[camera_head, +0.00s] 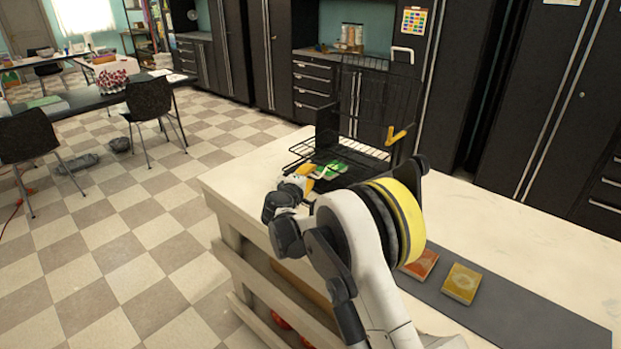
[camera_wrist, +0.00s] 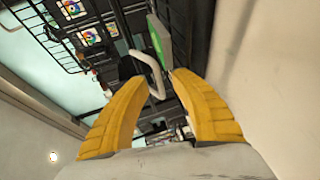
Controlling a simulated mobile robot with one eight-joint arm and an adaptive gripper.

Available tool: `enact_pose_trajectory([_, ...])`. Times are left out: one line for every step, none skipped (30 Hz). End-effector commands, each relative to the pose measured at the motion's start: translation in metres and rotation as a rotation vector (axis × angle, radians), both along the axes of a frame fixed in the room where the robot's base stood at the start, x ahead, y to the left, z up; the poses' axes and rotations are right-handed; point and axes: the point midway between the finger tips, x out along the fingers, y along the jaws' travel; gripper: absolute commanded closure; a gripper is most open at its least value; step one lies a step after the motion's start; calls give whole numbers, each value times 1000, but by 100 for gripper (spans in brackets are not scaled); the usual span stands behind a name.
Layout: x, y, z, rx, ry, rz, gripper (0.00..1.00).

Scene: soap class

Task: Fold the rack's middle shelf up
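The black wire rack (camera_head: 378,88) stands on the pale counter. A wire shelf (camera_head: 306,148) juts out flat to the left at its lower part; I take it for the middle shelf, but the levels are hard to separate. Green-and-white packs (camera_head: 338,166) lie in the rack at or below it. My gripper (camera_head: 300,180) is at the shelf's near left side, partly hidden by my arm. In the wrist view, my gripper's yellow fingers (camera_wrist: 162,95) are apart. A white bar handle (camera_wrist: 147,73) shows ahead between them, with no clear contact. Wire grid (camera_wrist: 45,40) shows upper left.
A yellow hook-like part (camera_head: 396,135) sits at the rack's right side, and a white loop (camera_head: 402,54) at its top. A dark mat (camera_head: 510,318) holds an orange pack (camera_head: 421,265) and a yellow pack (camera_head: 462,283). Dark cabinets (camera_head: 500,100) stand behind the counter.

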Motion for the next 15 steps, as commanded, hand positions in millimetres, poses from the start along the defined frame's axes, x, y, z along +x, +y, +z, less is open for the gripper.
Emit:
enact_pose_trajectory([4, -1, -2, 0, 0, 0, 70])
enact_pose_trajectory([5, -2, -2, 0, 0, 0, 70])
enact_pose_trajectory([7, -2, -2, 0, 0, 0, 70])
enact_pose_trajectory([8, -2, -2, 0, 0, 0, 70])
enact_pose_trajectory([8, -2, -2, 0, 0, 0, 70])
enact_pose_trajectory([9, -2, -2, 0, 0, 0, 70])
enact_pose_trajectory([9, -2, -2, 0, 0, 0, 70])
enact_pose_trajectory([9, -2, -2, 0, 0, 0, 70])
enact_pose_trajectory([9, -2, -2, 0, 0, 0, 70])
enact_pose_trajectory([9, -2, -2, 0, 0, 0, 70])
enact_pose_trajectory([9, -2, -2, 0, 0, 0, 70])
enact_pose_trajectory([9, -2, -2, 0, 0, 0, 74])
enact_pose_trajectory([9, -2, -2, 0, 0, 0, 84])
enact_pose_trajectory([9, -2, -2, 0, 0, 0, 93])
enact_pose_trajectory([8, -2, -2, 0, 0, 0, 100])
